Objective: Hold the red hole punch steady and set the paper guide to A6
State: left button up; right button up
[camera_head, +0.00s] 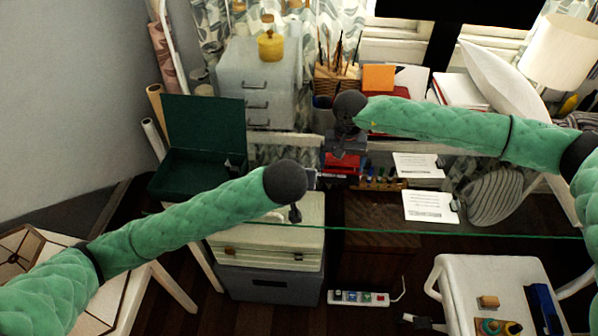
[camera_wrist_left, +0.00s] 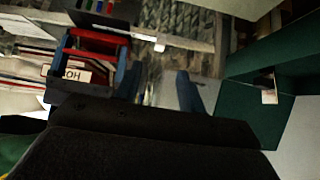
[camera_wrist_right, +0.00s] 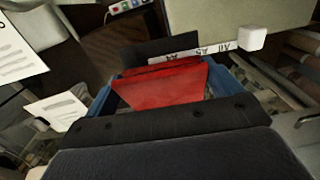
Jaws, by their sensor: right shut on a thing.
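The red hole punch (camera_head: 342,163) sits on the desk below my right gripper (camera_head: 343,152). In the right wrist view the red punch (camera_wrist_right: 165,88) lies between the blue fingers of my right gripper, which is shut on it. A pale paper guide (camera_wrist_right: 200,52) with size marks, A5 legible, sticks out from the punch and ends in a white knob (camera_wrist_right: 252,39). The knob also shows in the left wrist view (camera_wrist_left: 159,47). My left gripper (camera_head: 314,179) is beside the punch, its fingers (camera_wrist_left: 162,88) apart with nothing visibly held, short of the knob. The guide's setting is unreadable.
An open green box (camera_head: 200,172) stands left of the punch. Printed sheets (camera_head: 430,206) and a striped cushion (camera_head: 498,196) lie to the right. Small coloured bottles (camera_head: 384,183) stand close to the right of the punch. A pen pot and wooden organiser (camera_head: 336,82) stand behind.

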pick_arm(q)
jog(key=x, duration=1.1)
jog(key=shift+w+f, duration=0.15)
jog(key=shift+w, duration=0.1)
jog(key=shift+d, duration=0.1)
grip_shut()
